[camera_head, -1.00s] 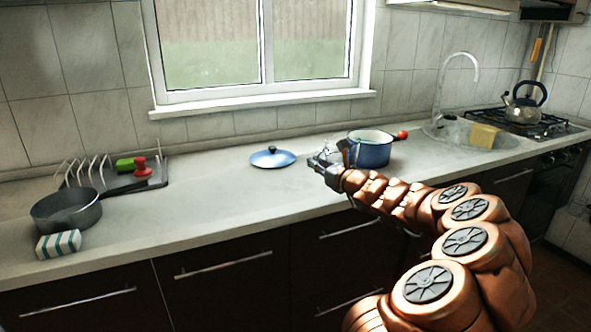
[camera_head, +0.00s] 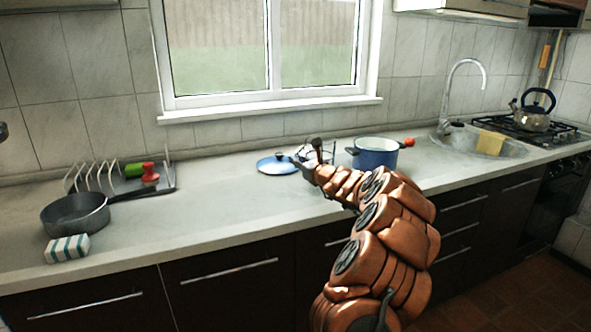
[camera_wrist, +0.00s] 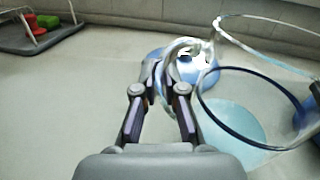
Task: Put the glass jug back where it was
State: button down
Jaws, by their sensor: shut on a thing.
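The clear glass jug (camera_wrist: 222,32) is in the right half of the wrist view, with a dark ring and a pale blue area showing through it. My gripper (camera_wrist: 166,84) is shut on the jug's curved handle. In the head view my gripper (camera_head: 306,164) is over the counter between the blue lid and the blue pot, and the jug (camera_head: 327,154) is mostly hidden behind it. I cannot tell whether the jug touches the counter.
The blue lid (camera_head: 274,165) lies just left of my gripper. The blue pot (camera_head: 376,156) stands to the right. A dish rack (camera_head: 125,187), a grey pan (camera_head: 75,214) and a striped sponge (camera_head: 67,249) are at far left. The counter between rack and lid is clear.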

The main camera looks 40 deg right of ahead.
jog(key=shift+w+f, duration=0.25)
jog(key=shift+f, duration=0.6)
jog(key=shift+w+f, duration=0.25)
jog(key=shift+f, duration=0.55)
jog(key=shift+f, duration=0.15)
jog(key=c, duration=1.2)
grip_release()
jog(key=shift+c, duration=0.2)
jog(key=s, duration=0.4)
jog(key=s+a, duration=0.1)
jog(key=s, duration=0.3)
jog(key=s+b, duration=0.1)
jog(key=s, duration=0.3)
jog(key=shift+a, duration=0.3)
